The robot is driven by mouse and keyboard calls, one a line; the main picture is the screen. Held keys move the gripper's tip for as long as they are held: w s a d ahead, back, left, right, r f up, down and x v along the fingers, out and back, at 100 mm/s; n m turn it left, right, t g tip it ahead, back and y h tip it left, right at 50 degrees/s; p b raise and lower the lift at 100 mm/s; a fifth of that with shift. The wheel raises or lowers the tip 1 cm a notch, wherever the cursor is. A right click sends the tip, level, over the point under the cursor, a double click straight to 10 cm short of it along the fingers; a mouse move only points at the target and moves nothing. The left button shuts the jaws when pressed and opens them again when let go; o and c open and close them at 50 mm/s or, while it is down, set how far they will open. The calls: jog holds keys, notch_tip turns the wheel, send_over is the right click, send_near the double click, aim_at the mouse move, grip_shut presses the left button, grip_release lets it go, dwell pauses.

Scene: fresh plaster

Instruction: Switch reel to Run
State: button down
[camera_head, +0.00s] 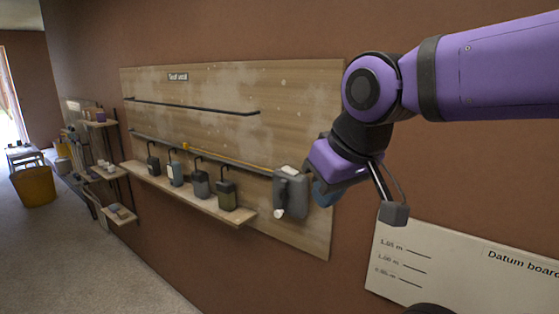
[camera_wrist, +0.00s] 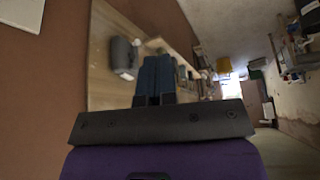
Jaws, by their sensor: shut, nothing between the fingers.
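The reel appears to be the grey box-shaped unit (camera_head: 291,193) at the lower right of the wooden wall board. It has a pale top patch and a small white knob-like part (camera_head: 279,213) low on its front. No switch markings are readable. The unit also shows in the wrist view (camera_wrist: 122,55), left of the fingers. My gripper (camera_head: 322,194) is just right of the unit in the head view, its blue fingers partly hidden by my wrist. In the wrist view the fingers (camera_wrist: 154,78) are together and empty, apart from the unit.
The wooden board (camera_head: 220,85) carries dark rails and an orange line (camera_head: 230,159) running left from the unit. Several dark containers stand on a shelf (camera_head: 190,195) to the left. A white datum board (camera_head: 450,265) hangs at the lower right. The floor at left is open.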

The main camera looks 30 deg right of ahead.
jog(key=w+d+r+m+g+h, duration=0.1)
jog(key=w+d+r+m, duration=0.15)
jog(key=w, duration=0.45)
jog(key=w+d+r+m, duration=0.2)
jog(key=w+r+m, duration=0.2)
jog(key=w, duration=0.4)
jog(key=m+g+h, duration=0.2)
jog(key=m, duration=0.6)
send_over(286, 169)
jog(key=s+a, duration=0.2)
jog(key=a, duration=0.1)
jog(key=shift+a+f+n, duration=0.1)
jog(key=shift+f+n, duration=0.15)
jog(key=shift+f, duration=0.45)
jog(key=x, duration=0.8)
jog(key=a+x, duration=0.1)
jog(key=x, duration=0.3)
jog(key=shift+f, duration=0.35)
jog(key=shift+w+f, duration=0.1)
jog(key=shift+f, duration=0.6)
jog(key=shift+w+a+f+g, duration=0.15)
jog(key=shift+w+f+g, duration=0.2)
jog(key=shift+f+g, duration=0.35)
jog(key=shift+s+d+r, duration=0.3)
jog(key=shift+s+r, duration=0.25)
jog(key=shift+s, duration=0.2)
